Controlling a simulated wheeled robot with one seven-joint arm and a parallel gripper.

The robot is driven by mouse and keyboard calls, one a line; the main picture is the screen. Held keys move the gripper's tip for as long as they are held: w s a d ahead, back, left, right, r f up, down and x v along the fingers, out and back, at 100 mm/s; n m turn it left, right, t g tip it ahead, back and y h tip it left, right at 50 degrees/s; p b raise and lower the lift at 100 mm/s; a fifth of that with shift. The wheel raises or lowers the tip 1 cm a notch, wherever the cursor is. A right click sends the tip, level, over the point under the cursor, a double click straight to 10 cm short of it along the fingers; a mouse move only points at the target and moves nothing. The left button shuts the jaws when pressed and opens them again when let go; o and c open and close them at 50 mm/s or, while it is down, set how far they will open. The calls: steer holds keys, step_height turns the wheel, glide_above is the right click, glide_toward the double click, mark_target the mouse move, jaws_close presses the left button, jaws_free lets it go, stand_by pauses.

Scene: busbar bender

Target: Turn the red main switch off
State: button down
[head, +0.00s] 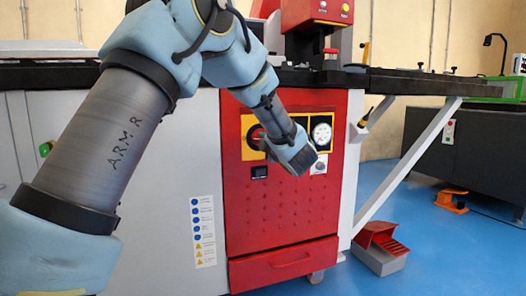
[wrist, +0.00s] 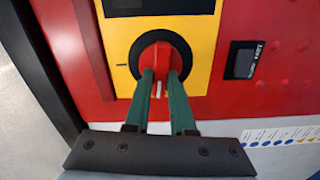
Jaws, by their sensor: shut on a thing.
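The red main switch (wrist: 161,62) is a round rotary knob with a black ring on a yellow plate (wrist: 204,40), on the red front panel of the machine. In the wrist view my gripper (wrist: 164,80) has its two green fingers on either side of the knob's raised grip, shut on it. In the head view the switch (head: 256,137) shows only in part; my wrist and gripper (head: 272,152) cover much of it. The fingertips are hard to make out there.
A pressure gauge (head: 321,133) sits right of the switch. A small black display (wrist: 245,61) is beside the yellow plate. The worktop edge (head: 340,77) juts out above the panel. A red foot pedal (head: 378,237) stands on the blue floor at right.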

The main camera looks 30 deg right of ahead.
steer(key=shift+f+n+b, duration=0.15)
steer(key=shift+n+b, duration=0.45)
steer(key=c, duration=0.8)
jaws_free()
steer(key=shift+o, duration=0.2)
steer(key=shift+s, duration=0.1)
steer(key=s+a+p, duration=0.1)
steer(key=s, duration=0.9)
steer(key=shift+s+a+p, duration=0.2)
steer(key=shift+s+p, duration=0.05)
steer(key=shift+p, duration=0.1)
